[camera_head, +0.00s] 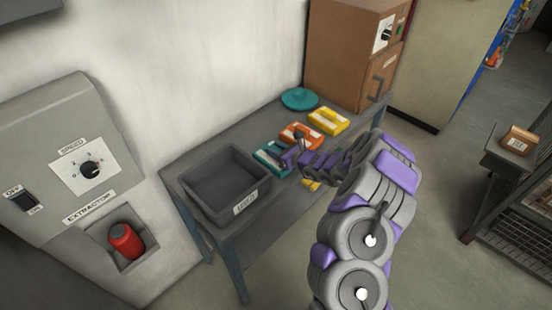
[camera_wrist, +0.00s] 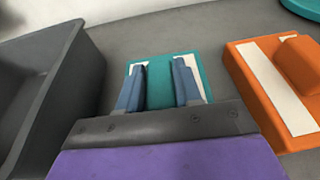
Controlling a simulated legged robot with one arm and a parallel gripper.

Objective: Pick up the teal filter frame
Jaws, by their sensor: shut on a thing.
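The teal filter frame (camera_head: 267,158) is on the grey bench, just right of the grey bin. It is teal with pale strips, and my gripper (camera_head: 288,158) partly covers it in the head view. In the wrist view the teal filter frame (camera_wrist: 160,90) lies between and under the two blue-grey fingers of my gripper (camera_wrist: 159,66). The fingers stand a little apart and are shut on it.
The grey labelled bin (camera_head: 247,187) is close on the left. An orange frame (camera_head: 301,135) and a yellow frame (camera_head: 328,121) lie to the right, with a teal disc (camera_head: 299,98) behind. Another yellow piece (camera_head: 311,184) is partly hidden by my arm. A brown cabinet (camera_head: 345,60) stands at the bench's far end.

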